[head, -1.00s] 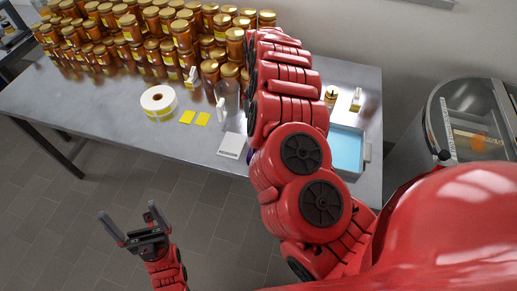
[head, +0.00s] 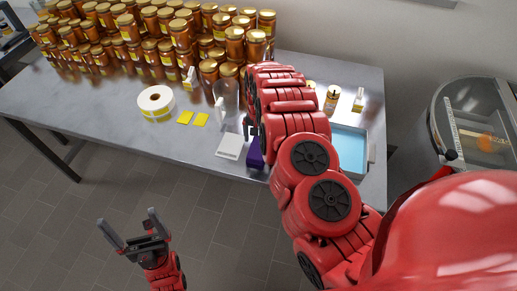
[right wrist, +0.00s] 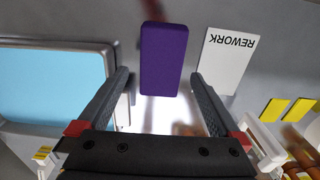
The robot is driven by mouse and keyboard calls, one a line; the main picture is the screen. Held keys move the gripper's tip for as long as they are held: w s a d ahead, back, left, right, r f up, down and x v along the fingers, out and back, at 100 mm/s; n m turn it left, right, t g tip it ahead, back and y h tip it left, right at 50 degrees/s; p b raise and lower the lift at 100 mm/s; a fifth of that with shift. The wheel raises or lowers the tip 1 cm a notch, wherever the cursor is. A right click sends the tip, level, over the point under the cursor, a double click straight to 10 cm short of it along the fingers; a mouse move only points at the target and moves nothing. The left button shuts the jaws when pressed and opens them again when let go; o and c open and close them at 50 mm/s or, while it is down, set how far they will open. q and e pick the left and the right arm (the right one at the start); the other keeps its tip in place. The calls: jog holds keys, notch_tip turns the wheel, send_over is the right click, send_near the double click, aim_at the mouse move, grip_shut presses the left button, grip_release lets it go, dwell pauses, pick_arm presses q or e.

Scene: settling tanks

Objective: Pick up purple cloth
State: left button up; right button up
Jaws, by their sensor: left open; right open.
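The purple cloth (right wrist: 163,58) is a flat, block-like rectangle on the grey table. In the right wrist view it lies just beyond and between the fingertips of my right gripper (right wrist: 160,80), which is open and empty. In the head view only a part of the purple cloth (head: 255,152) shows beside my right arm, which hides the rest. Most of my right gripper (head: 250,128) is also hidden there. My left gripper (head: 129,231) is open and empty, over the floor in front of the table.
A white REWORK card (right wrist: 227,58) lies right beside the cloth. A blue-lined tray (right wrist: 55,85) stands on its other side. A label roll (head: 156,103), yellow labels (head: 193,118) and many honey jars (head: 150,40) occupy the table (head: 100,125). A drum-like tank (head: 470,125) stands at right.

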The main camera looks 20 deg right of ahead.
aim_at(258, 147)
jog(key=shift+w+f, duration=0.1)
jog(key=shift+f, duration=0.05)
notch_tip(258, 147, down, 2)
jog(key=shift+f+p, duration=0.1)
jog(key=shift+p, duration=0.8)
jog(key=shift+w+d+f, duration=0.1)
jog(key=shift+w+f, duration=0.05)
jog(key=shift+f, duration=1.1)
jog(key=shift+c, duration=0.3)
jog(key=c, duration=1.2)
jog(key=shift+r, duration=0.1)
